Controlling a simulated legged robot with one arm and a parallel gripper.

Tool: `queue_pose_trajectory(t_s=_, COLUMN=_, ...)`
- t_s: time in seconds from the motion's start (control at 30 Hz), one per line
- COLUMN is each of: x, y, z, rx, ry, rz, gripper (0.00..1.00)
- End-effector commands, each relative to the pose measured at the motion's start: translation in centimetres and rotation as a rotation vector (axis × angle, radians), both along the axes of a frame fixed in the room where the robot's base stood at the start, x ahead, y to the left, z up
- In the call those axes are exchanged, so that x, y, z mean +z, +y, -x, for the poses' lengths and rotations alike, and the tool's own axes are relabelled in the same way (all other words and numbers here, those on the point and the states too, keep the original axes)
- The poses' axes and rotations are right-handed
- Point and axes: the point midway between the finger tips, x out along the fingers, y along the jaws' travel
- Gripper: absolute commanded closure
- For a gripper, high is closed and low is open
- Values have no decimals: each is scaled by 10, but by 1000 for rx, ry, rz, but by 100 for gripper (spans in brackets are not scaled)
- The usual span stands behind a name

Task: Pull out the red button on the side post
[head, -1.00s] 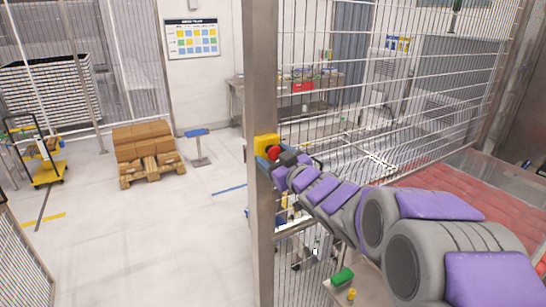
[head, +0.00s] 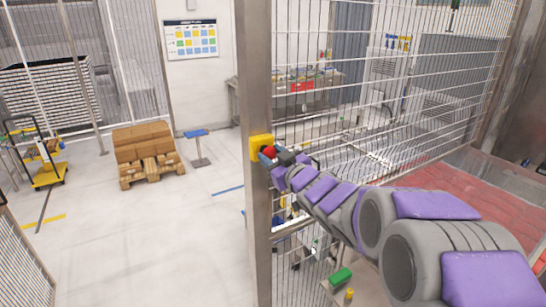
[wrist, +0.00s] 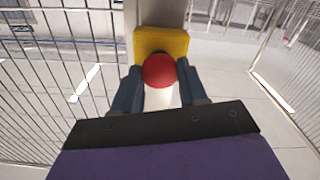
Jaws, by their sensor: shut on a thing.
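The red button (head: 269,152) sits on a yellow box (head: 260,141) fixed to the grey side post (head: 256,215). In the wrist view the round red button (wrist: 159,71) stands in front of the yellow housing (wrist: 175,42). My gripper (head: 268,157) is at the button, reaching in from the right. In the wrist view its two blue fingers (wrist: 159,80) lie on either side of the red button and are shut on it.
A wire mesh fence (head: 400,90) runs right from the post, close to my arm. A green block (head: 341,277) and a small yellow piece (head: 349,296) lie below the arm. A pallet of boxes (head: 147,150) and a blue-topped stool (head: 197,140) stand left on open floor.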

Motion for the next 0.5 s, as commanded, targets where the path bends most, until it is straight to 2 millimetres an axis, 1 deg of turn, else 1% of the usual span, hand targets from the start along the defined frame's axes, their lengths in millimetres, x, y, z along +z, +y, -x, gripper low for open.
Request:
queue_pose_trajectory(t_s=0.27, x=0, y=-8, z=11, rx=-3, ry=3, rz=2, gripper=100)
queue_pose_trajectory(t_s=0.47, x=-1, y=-8, z=12, rx=-2, ry=3, rz=2, gripper=100)
queue_pose_trajectory(t_s=0.5, x=-1, y=-8, z=12, rx=-1, ry=3, rz=2, gripper=57)
